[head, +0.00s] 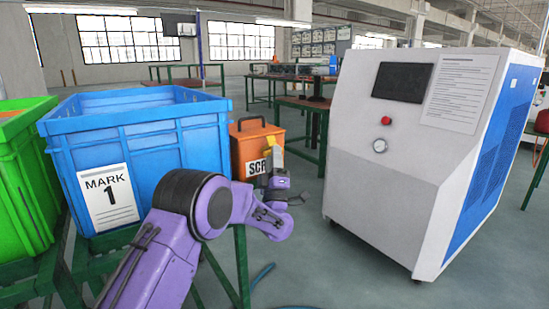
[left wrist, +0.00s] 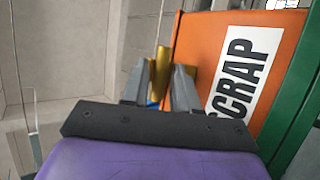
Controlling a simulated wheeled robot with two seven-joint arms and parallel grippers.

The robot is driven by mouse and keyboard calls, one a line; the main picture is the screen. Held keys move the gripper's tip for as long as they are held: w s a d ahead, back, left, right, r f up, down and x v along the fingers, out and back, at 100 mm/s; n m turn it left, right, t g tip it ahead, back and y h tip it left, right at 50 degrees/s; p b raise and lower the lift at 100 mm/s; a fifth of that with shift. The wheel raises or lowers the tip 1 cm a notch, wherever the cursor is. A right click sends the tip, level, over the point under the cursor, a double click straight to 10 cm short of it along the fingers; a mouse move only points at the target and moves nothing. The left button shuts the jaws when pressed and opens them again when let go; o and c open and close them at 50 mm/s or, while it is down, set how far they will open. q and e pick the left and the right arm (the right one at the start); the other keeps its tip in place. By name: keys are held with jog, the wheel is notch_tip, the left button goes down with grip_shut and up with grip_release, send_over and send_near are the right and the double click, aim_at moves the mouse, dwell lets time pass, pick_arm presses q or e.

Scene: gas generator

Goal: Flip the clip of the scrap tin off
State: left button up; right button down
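The orange scrap tin (head: 243,150) stands beside the blue crate in the head view, with a dark handle on top and a white label partly hidden by my arm. It fills the right of the left wrist view (left wrist: 205,42). Its yellow clip (head: 271,143) is on the side near my gripper. In the left wrist view the clip (left wrist: 162,62) shows between and behind the fingertips. My left gripper (left wrist: 162,88) has its fingers apart around the clip; whether they touch it is hard to see. It also shows in the head view (head: 273,165). My right gripper is not in view.
A blue crate (head: 180,138) marked 1 and a green crate (head: 30,180) stand on green frames at the left. A large white and blue machine (head: 390,190) stands at the right. Grey floor lies between the tin and the machine.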

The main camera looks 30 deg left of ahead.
pick_arm(q)
jog(key=shift+o, duration=0.5)
jog(key=shift+a+f, duration=0.2)
jog(key=shift+a, duration=0.05)
jog(key=v, duration=1)
jog(key=shift+d, duration=0.35)
jog(key=shift+s, duration=0.1)
